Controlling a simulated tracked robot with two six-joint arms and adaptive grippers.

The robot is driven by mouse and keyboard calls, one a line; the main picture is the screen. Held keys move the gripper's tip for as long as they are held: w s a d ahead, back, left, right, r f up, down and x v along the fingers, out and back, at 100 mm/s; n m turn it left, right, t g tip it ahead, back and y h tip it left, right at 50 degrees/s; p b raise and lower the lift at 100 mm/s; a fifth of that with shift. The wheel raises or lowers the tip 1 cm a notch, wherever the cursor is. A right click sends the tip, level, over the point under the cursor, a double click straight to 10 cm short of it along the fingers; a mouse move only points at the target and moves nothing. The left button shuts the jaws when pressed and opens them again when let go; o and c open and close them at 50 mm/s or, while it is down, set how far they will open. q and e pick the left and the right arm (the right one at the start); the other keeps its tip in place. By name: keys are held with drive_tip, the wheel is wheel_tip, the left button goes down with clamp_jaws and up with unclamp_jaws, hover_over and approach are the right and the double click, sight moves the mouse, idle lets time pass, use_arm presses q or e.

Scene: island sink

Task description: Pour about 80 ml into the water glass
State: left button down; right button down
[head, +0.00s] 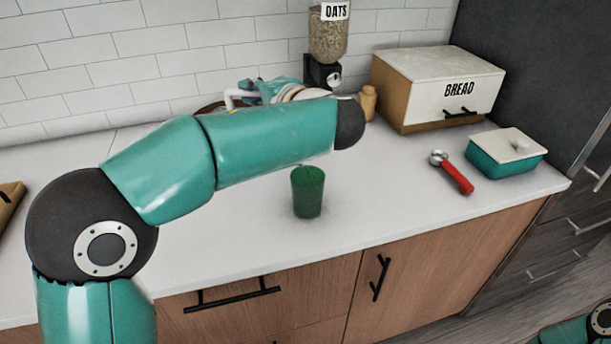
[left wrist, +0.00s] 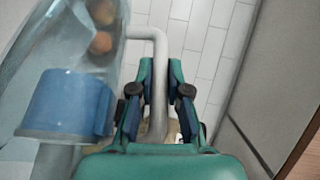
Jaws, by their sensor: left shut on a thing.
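A green glass (head: 307,194), likely the water glass, stands upright on the white counter, below my left forearm in the head view. My left gripper (head: 272,88) is largely hidden behind that forearm. In the left wrist view my left gripper (left wrist: 160,78) is shut on the grey handle (left wrist: 156,48) of a clear jug (left wrist: 66,102) with a blue band. Roundish orange shapes show in or through the jug. In the head view the jug is mostly hidden, so its tilt and water level cannot be told. My right gripper is out of view.
At the back stand an oats dispenser (head: 328,38), a small wooden jar (head: 369,101) and a bread box (head: 430,92). A red-handled tool (head: 455,176) and a teal lidded dish (head: 503,159) lie to the right. The counter around the glass is clear.

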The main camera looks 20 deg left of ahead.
sight(233, 107)
use_arm(q)
drive_tip(key=shift+d+r, duration=0.1)
idle(0.4)
drive_tip(key=shift+a, duration=0.3)
drive_tip(key=a, duration=0.1)
drive_tip(key=a+p, duration=0.1)
drive_tip(key=a+h+p, duration=0.1)
drive_tip(key=shift+w+f+n+g, duration=0.2)
drive_tip(key=shift+f+n+g, duration=0.1)
drive_tip(key=f, duration=0.1)
drive_tip(key=a+h, duration=0.1)
drive_tip(key=f, duration=0.1)
drive_tip(key=shift+w+a+f+h, duration=0.15)
drive_tip(key=shift+a+f+h, duration=0.1)
drive_tip(key=shift+f+h, duration=0.05)
drive_tip(key=shift+a+f+h, duration=0.2)
drive_tip(key=shift+f+h, duration=0.1)
drive_tip(key=shift+f, duration=0.05)
drive_tip(key=shift+w+f+n+g, duration=0.1)
drive_tip(key=shift+f+n+g, duration=0.2)
drive_tip(key=shift+a+f+h, duration=0.45)
drive_tip(key=shift+f+h, duration=0.05)
drive_tip(key=shift+f, duration=0.2)
